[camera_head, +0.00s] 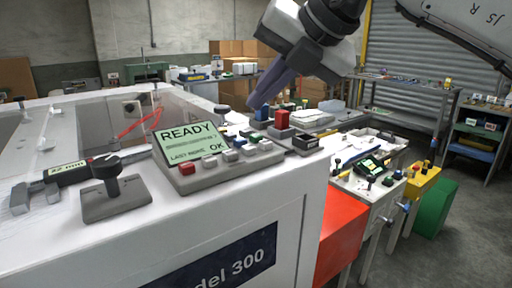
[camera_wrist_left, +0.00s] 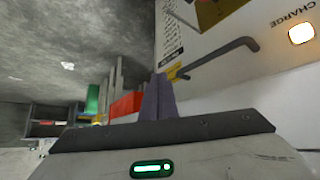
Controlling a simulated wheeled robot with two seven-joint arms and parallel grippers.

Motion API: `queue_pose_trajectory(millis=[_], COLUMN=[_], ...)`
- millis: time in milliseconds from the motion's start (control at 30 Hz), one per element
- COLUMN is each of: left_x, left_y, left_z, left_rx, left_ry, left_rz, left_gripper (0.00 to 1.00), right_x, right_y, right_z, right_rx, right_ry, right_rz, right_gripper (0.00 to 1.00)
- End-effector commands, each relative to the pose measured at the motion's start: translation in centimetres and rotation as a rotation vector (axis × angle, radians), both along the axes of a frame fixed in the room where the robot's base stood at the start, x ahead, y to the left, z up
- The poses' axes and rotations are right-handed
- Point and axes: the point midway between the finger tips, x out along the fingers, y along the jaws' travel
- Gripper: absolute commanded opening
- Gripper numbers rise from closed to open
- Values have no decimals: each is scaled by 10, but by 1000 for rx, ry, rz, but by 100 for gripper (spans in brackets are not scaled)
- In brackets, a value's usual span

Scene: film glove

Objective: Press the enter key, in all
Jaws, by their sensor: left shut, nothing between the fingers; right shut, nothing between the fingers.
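A grey control panel (camera_head: 222,172) sits on the white machine top. Its green screen (camera_head: 192,138) reads "READY". A row of keys runs along its front: a red key (camera_head: 187,168) at the left end and several grey keys (camera_head: 231,155). I cannot read which is the enter key. My right gripper (camera_head: 258,101) reaches down from the top, shut and empty, above and behind the panel's right end, apart from the keys as far as I can tell. My left gripper (camera_wrist_left: 158,80) shows only in the left wrist view, shut and empty.
A black knob (camera_head: 106,168) on a grey plate stands left of the panel. A red block (camera_head: 282,119) and a dark open box (camera_head: 306,143) sit to its right. In the left wrist view, a dark bent rod (camera_wrist_left: 222,58) crosses a white surface beside the left gripper.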

Motion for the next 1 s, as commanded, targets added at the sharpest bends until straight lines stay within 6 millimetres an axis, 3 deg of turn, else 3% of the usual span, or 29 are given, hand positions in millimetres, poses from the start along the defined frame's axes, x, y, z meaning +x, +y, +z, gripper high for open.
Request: queue_pose_trajectory(millis=[33, 200, 433, 1000], left_x=[0, -1, 1, -2], left_y=[0, -3, -9, -6], left_z=[-14, -25, -17, -20], left_rx=[1, 5, -4, -1], left_ry=[1, 5, -4, 5], left_rz=[-1, -10, -18, -12], left_gripper=[0, 0, 0, 0], right_x=[0, 0, 0, 0], right_y=[0, 0, 1, 1], right_z=[-14, -28, -29, -29], right_rx=[0, -1, 0, 0], right_ry=[0, 0, -1, 0], right_rz=[0, 1, 2, 2], right_gripper=[0, 0, 0, 0])
